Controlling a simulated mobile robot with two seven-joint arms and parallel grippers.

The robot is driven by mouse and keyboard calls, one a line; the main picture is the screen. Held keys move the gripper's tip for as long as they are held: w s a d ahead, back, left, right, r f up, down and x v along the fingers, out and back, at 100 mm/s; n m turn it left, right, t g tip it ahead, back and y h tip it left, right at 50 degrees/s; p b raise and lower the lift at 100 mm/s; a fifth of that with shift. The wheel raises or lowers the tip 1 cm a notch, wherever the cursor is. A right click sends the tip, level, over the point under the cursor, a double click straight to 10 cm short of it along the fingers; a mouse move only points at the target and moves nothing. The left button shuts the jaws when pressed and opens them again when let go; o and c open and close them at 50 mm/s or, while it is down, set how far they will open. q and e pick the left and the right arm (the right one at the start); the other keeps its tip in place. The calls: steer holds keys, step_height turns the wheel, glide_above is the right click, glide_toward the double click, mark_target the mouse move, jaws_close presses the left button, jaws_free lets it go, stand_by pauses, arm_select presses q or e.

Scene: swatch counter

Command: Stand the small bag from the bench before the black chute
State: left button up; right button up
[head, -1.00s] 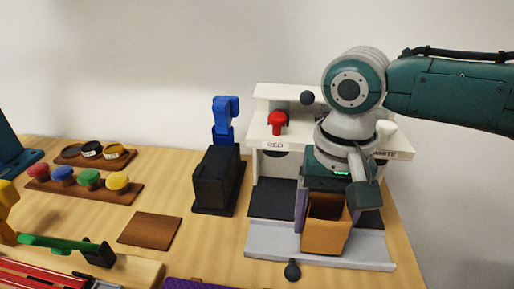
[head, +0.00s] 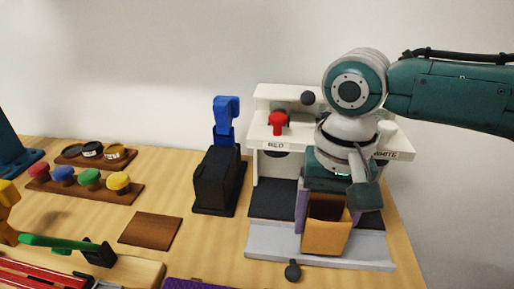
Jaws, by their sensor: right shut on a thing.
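A small open-topped tan bag (head: 326,238) stands upright at the front of the white dispenser (head: 268,170), before its middle bay. My right gripper (head: 326,200) reaches down from above and is shut on the bag, with a purple strip along the bag's left side. The bag is over or on the grey front ledge (head: 270,243); I cannot tell if it touches. The dispenser has a red knob (head: 278,121) over the RED label, a black knob (head: 308,98) in the middle and a white knob near the WHITE label. My arm hides the middle label and chute. My left gripper is not in view.
A black box (head: 216,182) with a blue lever (head: 227,112) stands left of the dispenser. A brown square mat (head: 151,231) lies on the bench, with trays of coloured pots (head: 90,178) farther left. A dark round knob (head: 293,270) sits before the ledge.

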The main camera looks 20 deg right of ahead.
steer(key=shift+f, duration=0.6)
stand_by(0.3)
steer(key=o, duration=1.2)
steer(key=shift+o, duration=0.2)
steer(key=shift+r, duration=0.1)
step_height(320, 180, up, 10)
steer(key=p, duration=0.1)
steer(key=shift+p, duration=0.3)
